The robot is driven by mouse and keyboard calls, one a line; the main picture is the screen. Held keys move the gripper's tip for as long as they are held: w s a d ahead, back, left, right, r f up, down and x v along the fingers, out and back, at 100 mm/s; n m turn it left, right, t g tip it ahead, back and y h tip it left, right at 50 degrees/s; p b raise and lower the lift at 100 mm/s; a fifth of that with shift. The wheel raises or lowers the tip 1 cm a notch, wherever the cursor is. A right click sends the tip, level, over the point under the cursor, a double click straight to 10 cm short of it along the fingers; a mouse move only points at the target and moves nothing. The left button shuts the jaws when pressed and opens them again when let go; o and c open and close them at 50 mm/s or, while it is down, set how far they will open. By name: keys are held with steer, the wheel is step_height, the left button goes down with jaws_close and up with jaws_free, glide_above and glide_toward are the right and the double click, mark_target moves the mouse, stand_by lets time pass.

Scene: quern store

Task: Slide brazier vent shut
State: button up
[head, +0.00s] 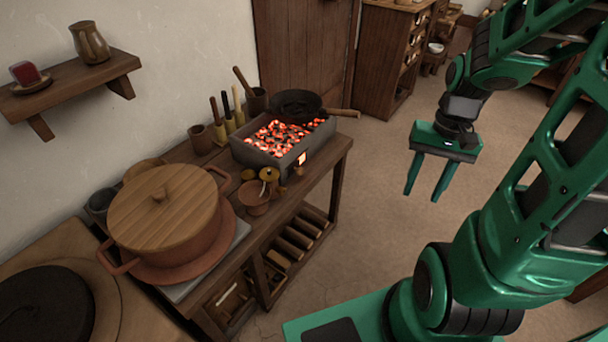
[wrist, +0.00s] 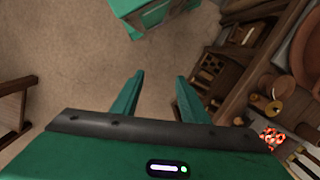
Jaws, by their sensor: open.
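The brazier (head: 262,152) is a grey box of glowing coals on the wooden table's far end. A small bright orange opening, the vent (head: 302,159), shows on its front side, with a small knob-like piece (head: 299,171) just below it. The vent looks at least partly open. My gripper (head: 426,194) is open and empty, in the air over the floor to the right of the table, well apart from the brazier. In the wrist view my gripper's fingers (wrist: 158,95) are spread with nothing between them. The coals (wrist: 271,137) show at the right edge there.
A black pan (head: 296,102) rests on the brazier's back, its handle (head: 342,113) sticking out right. Small bowls (head: 256,196) stand before the brazier. A large lidded pot (head: 165,210) fills the table's near end. The floor (head: 375,215) between table and gripper is clear.

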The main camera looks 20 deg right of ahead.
steer(key=w+a+f+m+y, duration=0.25)
steer(key=w+f, duration=0.25)
steer(key=f, duration=0.6)
steer(key=m+t+y, duration=0.7)
steer(key=m+t, duration=0.9)
steer(key=m, duration=0.3)
glide_toward(302, 172)
steer(key=x, duration=0.8)
steer(key=shift+w+a, duration=0.15)
steer(key=shift+w, duration=0.2)
